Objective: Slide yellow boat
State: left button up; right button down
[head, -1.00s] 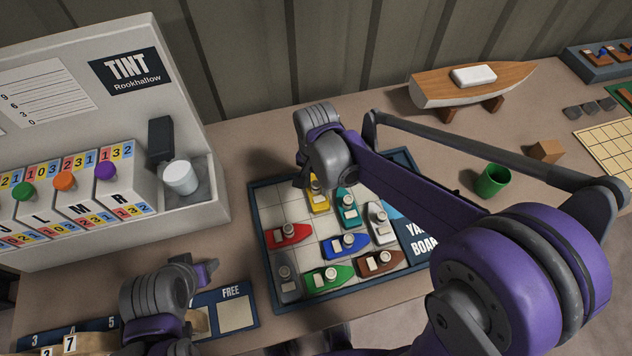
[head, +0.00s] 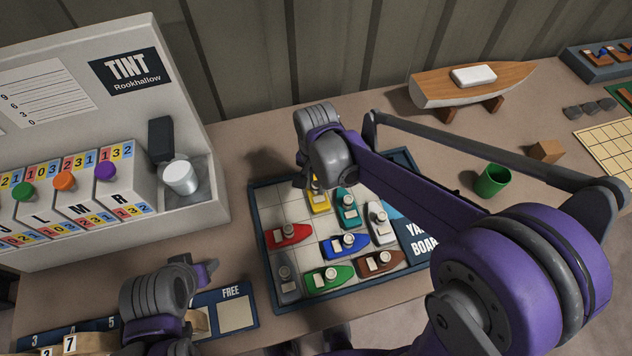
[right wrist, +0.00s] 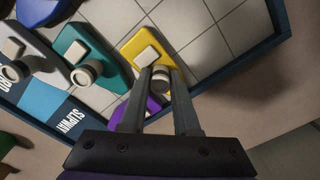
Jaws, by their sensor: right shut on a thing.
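The yellow boat (head: 319,200) is on the gridded tray (head: 254,215), near its far edge, partly hidden by my right arm. In the right wrist view the yellow boat (right wrist: 141,46) lies flat with its grey funnel (right wrist: 160,80) between my right fingers. My right gripper (right wrist: 160,76) is shut on that funnel; in the head view its fingers are mostly hidden behind the wrist. A teal boat (head: 348,213) lies beside the yellow one. My left gripper (head: 208,270) is at the lower left, away from the tray; its jaw opening is unclear.
Red (head: 288,234), blue (head: 345,245), white (head: 380,225), green (head: 327,277), brown (head: 378,262) and grey (head: 286,280) boats share the tray. A purple piece (right wrist: 128,115) shows below my right fingers. Bare cells lie at the tray's far left. A green cup (head: 492,181) stands right.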

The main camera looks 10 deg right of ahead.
dwell(0.6)
jog(key=s, duration=0.6)
jog(key=shift+s+d, duration=0.1)
jog(key=shift+s, duration=0.05)
jog(key=c, duration=0.6)
grip_release()
jog(key=shift+c, duration=0.2)
pick_arm(q)
jog(key=shift+w+r+p, duration=0.15)
jog(key=shift+r+p, duration=0.55)
jog(key=shift+r, duration=0.1)
pick_arm(e)
notch_tip(320, 180, up, 11)
